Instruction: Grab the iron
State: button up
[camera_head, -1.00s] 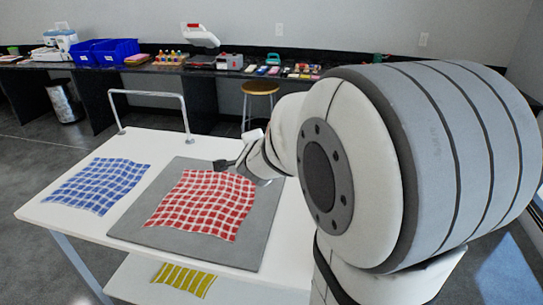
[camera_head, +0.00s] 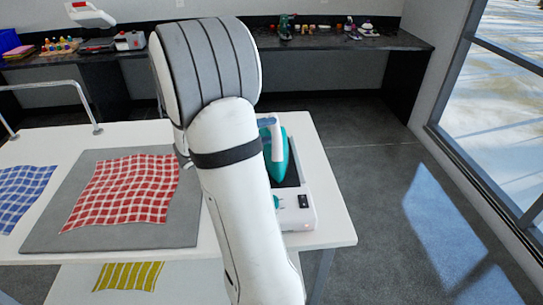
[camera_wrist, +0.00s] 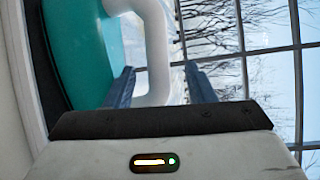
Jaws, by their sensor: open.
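The iron (camera_head: 279,163) has a teal body and a white handle and rests on a white and dark stand (camera_head: 300,211) at the right of the white table. My arm hides part of it in the head view. In the wrist view the teal iron body (camera_wrist: 80,50) fills the upper left. My gripper (camera_wrist: 160,86) is open, with its two blue-grey fingers on either side of the white iron handle (camera_wrist: 157,45). I cannot tell whether either finger touches the handle.
A red checked cloth (camera_head: 125,190) lies on a grey mat (camera_head: 50,238) left of my arm. A blue checked cloth (camera_head: 22,190) lies farther left, and a yellow cloth (camera_head: 128,276) lies on the lower shelf. A metal rail (camera_head: 62,84) stands at the table's back. Floor is clear at right.

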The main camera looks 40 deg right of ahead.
jog(key=x, duration=0.4)
jog(key=w+x, duration=0.1)
jog(key=shift+s+d+f+p, duration=0.15)
jog(key=shift+d+p, duration=0.25)
jog(key=shift+d, duration=0.05)
jog(key=shift+c, duration=0.5)
grip_shut()
